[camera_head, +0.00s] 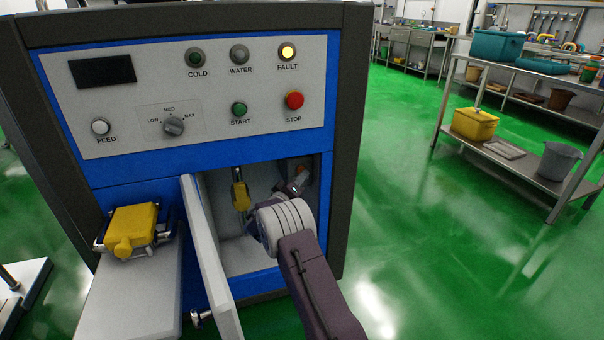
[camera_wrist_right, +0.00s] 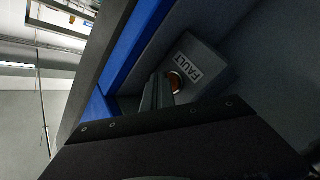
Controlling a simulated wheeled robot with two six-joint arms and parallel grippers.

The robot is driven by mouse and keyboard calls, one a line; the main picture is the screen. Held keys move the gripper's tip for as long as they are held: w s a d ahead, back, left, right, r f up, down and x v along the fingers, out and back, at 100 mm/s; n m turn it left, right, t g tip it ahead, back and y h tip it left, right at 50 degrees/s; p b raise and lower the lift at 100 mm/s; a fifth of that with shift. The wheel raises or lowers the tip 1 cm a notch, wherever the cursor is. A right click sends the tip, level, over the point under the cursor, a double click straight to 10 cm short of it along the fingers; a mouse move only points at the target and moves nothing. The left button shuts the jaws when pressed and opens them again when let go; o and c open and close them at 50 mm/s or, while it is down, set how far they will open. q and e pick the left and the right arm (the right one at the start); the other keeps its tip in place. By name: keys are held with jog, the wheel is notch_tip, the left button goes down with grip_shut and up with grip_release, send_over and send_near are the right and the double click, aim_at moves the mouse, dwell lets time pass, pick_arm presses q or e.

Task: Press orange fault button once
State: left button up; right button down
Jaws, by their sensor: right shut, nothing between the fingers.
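The orange fault button (camera_wrist_right: 178,82) shows in the right wrist view on a grey box labelled FAULT, inside the machine's open lower compartment (camera_head: 240,258). The shut, empty fingers of my right gripper (camera_wrist_right: 160,90) point at it and partly cover its left side. I cannot tell whether they touch it. In the head view my right arm reaches into the compartment from below, and its wrist hides most of the gripper. A small red-orange spot shows at the compartment's upper right. The FAULT lamp (camera_head: 287,51) on the panel glows yellow. My left gripper is not in view.
The open compartment door (camera_head: 208,262) stands just left of my right arm. A yellow-handled part (camera_head: 241,195) hangs inside the compartment. A yellow block (camera_head: 132,230) sits on a grey ledge at left. The panel carries a red STOP button (camera_head: 294,100).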

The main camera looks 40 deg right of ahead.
jog(key=shift+w, duration=0.15)
dwell(0.3)
jog(key=shift+s+a+b, duration=0.25)
jog(key=shift+s+b, duration=0.35)
jog(key=shift+s, duration=0.25)
jog(key=s, duration=0.1)
jog(key=s+a+b, duration=0.1)
jog(key=s, duration=0.1)
jog(key=s+b, duration=0.1)
jog(key=shift+s+a, duration=0.25)
jog(key=shift+s, duration=0.1)
